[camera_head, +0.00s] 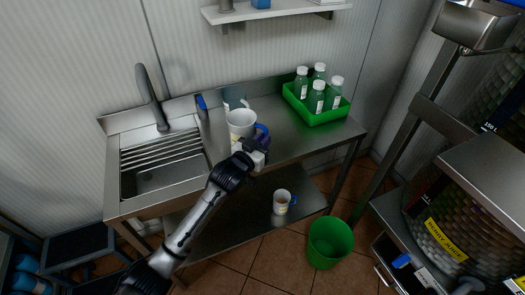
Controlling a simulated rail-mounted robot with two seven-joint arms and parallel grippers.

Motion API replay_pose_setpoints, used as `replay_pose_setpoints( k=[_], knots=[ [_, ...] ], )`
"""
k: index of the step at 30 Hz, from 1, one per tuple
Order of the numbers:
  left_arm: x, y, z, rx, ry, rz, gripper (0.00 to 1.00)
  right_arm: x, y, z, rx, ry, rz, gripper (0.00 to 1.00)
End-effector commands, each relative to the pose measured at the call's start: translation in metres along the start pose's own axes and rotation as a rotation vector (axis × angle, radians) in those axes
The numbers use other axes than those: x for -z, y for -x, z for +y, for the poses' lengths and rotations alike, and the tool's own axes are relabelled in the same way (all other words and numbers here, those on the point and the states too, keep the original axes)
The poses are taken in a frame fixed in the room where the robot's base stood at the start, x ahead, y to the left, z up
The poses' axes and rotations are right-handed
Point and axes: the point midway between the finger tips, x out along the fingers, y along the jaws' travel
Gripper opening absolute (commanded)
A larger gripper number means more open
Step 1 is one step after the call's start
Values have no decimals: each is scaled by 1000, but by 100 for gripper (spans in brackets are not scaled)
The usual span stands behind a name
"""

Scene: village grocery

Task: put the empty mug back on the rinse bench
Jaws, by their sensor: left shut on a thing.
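My left arm reaches in from the lower left and hides part of the bench's front edge. My right gripper is not in view.
A sink (160,165) with a dark tap (150,95) is at left. A bluish container (233,97) stands behind the mug. A green tray (322,115) holds several bottles at right. Another mug (282,203) stands on the lower shelf. A green bin (330,242) is on the floor.

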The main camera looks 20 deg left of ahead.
Motion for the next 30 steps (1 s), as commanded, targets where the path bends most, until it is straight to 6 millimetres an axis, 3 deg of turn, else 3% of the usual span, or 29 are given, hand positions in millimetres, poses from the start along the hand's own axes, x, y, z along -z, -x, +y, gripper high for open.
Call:
replay_pose_setpoints(
  k=[9,22,23,30],
  knots=[
    [-37,0,1,-1,1,0,0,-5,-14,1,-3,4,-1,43],
    [-41,0,2,-1,-1,1,0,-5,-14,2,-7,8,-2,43],
    [-42,0,2,-1,0,0,15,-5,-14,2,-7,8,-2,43],
    [-42,0,1,-1,0,0,38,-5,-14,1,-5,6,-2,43]
  ],
)
